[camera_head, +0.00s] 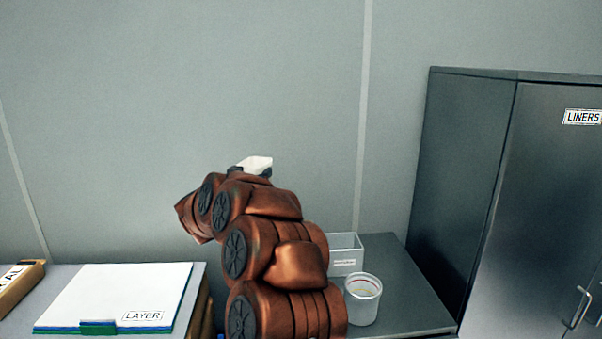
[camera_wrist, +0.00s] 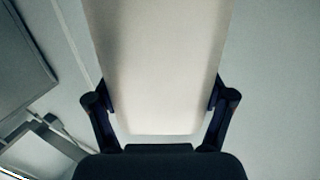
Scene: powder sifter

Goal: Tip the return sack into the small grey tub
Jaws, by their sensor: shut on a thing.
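My gripper (camera_wrist: 162,98) is shut on a pale, whitish sack (camera_wrist: 158,55), with one dark finger on each side of it. The sack fills the middle of the wrist view and runs out of its top edge. In the head view only a small white part of the sack (camera_head: 258,163) shows above my copper-coloured arm, in front of the wall. Its mouth and contents cannot be made out. A light grey rectangular tub (camera_head: 346,262) with a small label stands on the dark counter, right of my arm. Its left part is hidden behind the arm.
A round whitish pail (camera_head: 362,302) stands in front of the tub. A tall dark cabinet marked LINERS (camera_head: 470,180) rises at the right. A white board marked LAYER (camera_head: 115,292) and a brown tray (camera_head: 20,280) lie at the left. The air above the tub looks clear.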

